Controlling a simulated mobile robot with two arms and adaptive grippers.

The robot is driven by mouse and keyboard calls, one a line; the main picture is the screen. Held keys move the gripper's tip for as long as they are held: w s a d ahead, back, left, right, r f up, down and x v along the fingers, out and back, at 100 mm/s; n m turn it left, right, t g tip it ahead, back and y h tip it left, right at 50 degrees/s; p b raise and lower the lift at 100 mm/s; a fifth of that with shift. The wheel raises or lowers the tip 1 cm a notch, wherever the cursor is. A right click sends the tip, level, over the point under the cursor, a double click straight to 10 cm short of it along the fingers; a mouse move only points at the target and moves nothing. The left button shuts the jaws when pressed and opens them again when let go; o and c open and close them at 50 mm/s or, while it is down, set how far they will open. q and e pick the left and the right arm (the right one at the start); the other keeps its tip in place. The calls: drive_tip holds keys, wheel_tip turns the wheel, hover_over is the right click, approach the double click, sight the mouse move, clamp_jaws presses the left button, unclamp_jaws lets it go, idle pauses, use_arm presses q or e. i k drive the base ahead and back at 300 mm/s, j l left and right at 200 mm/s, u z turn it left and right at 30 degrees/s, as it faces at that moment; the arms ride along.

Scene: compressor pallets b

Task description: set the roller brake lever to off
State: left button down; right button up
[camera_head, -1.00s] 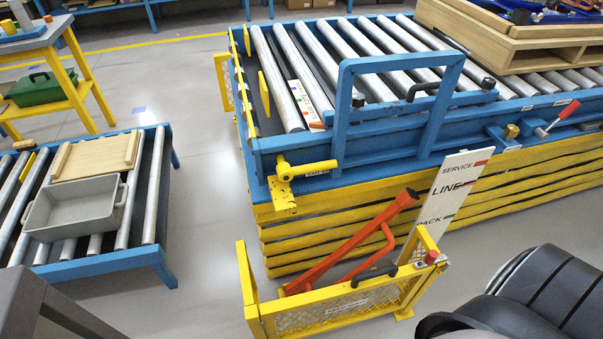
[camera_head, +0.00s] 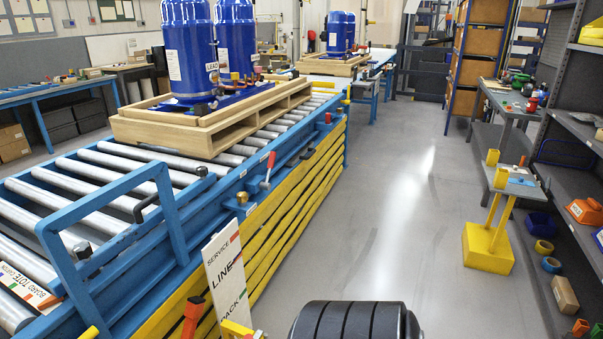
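A lever with a red grip (camera_head: 269,166) is on the blue side rail of the roller conveyor (camera_head: 215,205). Its grip points up, and its metal lower end meets the rail. No readable label shows beside it, so I cannot tell whether it is the roller brake lever or which setting it has. A brass-coloured knob (camera_head: 242,198) sits on the rail to its left. Part of a yellow handle (camera_head: 89,332) shows at the bottom left edge, mostly cut off. Neither of my grippers is in view.
A wooden pallet (camera_head: 190,135) with blue compressors (camera_head: 188,50) stands on the rollers. A blue gate frame (camera_head: 120,235) and a white sign (camera_head: 226,275) stand at the near end. The grey floor (camera_head: 400,220) right of the conveyor is clear. A yellow-based stand (camera_head: 488,248) and shelving are at right.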

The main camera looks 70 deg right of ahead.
sight(266, 186)
drive_tip(key=z, duration=2.2)
drive_tip(key=i+l+z, duration=0.4)
drive_tip(key=i+l, duration=0.15)
drive_tip(key=i+l+z, duration=0.15)
drive_tip(key=i+l, duration=0.15)
drive_tip(key=i, duration=0.2)
drive_tip(key=i+l+z, duration=0.1)
drive_tip(key=i, duration=0.4)
drive_tip(key=l, duration=0.1)
